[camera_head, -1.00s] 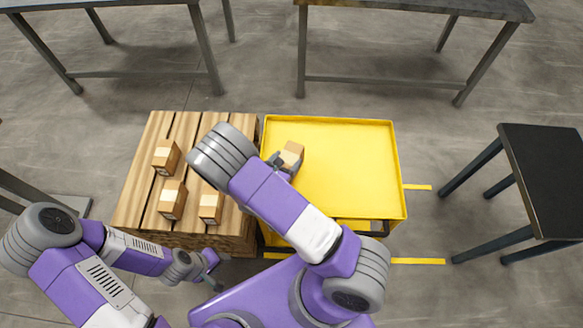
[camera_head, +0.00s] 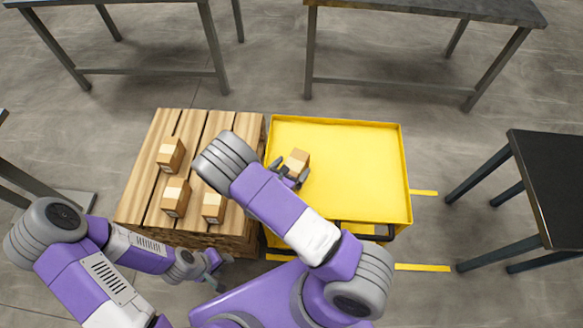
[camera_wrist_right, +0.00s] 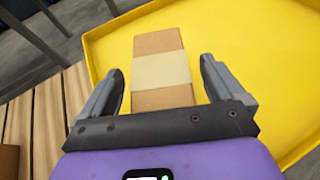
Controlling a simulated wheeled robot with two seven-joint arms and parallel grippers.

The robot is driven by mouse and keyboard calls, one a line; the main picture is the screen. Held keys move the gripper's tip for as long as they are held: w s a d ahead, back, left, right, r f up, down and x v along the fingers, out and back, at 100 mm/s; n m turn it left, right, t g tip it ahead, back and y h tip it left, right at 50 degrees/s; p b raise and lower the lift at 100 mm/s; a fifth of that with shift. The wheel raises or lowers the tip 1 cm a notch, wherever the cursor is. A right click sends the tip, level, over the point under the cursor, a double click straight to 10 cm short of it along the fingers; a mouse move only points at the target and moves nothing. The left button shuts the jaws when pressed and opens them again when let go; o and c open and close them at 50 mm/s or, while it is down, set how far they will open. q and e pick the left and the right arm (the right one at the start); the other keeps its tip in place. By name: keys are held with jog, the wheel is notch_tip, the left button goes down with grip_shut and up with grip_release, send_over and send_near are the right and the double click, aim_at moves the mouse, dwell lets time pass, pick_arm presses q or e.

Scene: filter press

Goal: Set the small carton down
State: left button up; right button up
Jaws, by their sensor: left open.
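The small carton (camera_head: 298,161) is brown with a pale tape band. It appears to rest on the yellow cart top (camera_head: 360,170), near its left side. In the right wrist view the carton (camera_wrist_right: 162,75) lies between the two fingers, with a gap on each side. My right gripper (camera_head: 292,173) is open, at the near end of the carton; it also shows in the right wrist view (camera_wrist_right: 160,72). My left gripper (camera_head: 217,271) is open and empty, low in front of the pallet.
A wooden pallet (camera_head: 190,130) left of the cart holds three similar cartons (camera_head: 171,155). The cart top is clear to the right and has a raised rim. A black table (camera_head: 550,180) stands at right, and grey tables (camera_head: 430,10) stand at the back.

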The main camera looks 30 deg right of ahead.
jog(key=shift+r, duration=0.1)
jog(key=shift+a+r, duration=0.1)
jog(key=shift+r, duration=0.1)
jog(key=p+v, duration=0.2)
jog(key=v, duration=0.9)
jog(key=shift+s+a, duration=0.25)
jog(key=shift+s, duration=0.05)
